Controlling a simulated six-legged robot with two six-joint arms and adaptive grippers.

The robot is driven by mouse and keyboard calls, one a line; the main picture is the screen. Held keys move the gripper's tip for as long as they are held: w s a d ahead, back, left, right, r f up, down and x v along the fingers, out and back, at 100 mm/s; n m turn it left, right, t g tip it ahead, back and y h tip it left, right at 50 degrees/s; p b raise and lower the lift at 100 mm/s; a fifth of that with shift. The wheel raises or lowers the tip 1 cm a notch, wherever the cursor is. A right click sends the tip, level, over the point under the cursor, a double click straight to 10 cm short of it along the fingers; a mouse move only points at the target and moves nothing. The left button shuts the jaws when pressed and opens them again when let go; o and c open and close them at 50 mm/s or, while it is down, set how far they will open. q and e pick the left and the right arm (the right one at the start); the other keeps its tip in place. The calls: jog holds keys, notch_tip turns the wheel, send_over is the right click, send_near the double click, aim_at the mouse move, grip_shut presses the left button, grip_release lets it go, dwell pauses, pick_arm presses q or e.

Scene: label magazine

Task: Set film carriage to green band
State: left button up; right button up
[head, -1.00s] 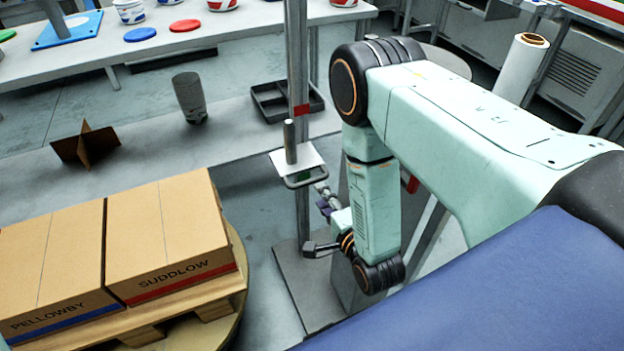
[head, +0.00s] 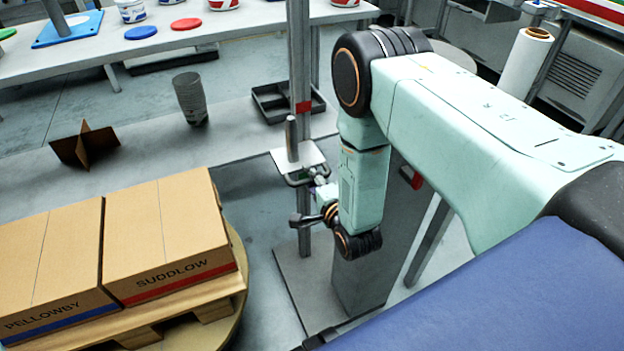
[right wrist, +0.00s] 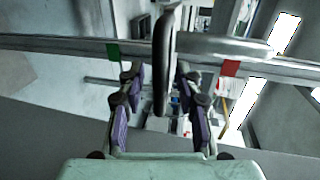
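The film carriage (head: 309,156) is a pale plate with an upright grey peg and a looped handle, on a grey mast (head: 298,40). It sits below the mast's red band (head: 303,107). In the right wrist view the mast runs across, with the green band (right wrist: 113,52) left of the handle (right wrist: 162,70) and the red band (right wrist: 231,68) right of it. My right gripper (head: 313,181) is at the handle, just below the plate. In the wrist view its purple-padded fingers (right wrist: 158,76) are open on both sides of the handle, with gaps visible. My left gripper is out of view.
Two cartons, PELLOWBY (head: 48,265) and SUDDLOW (head: 165,235), stand on a pallet at lower left. A grey cylinder (head: 190,98), cardboard cross (head: 85,146) and black tray (head: 270,103) are behind. A white film roll (head: 525,65) stands at upper right.

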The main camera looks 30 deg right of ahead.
grip_shut()
dwell(0.6)
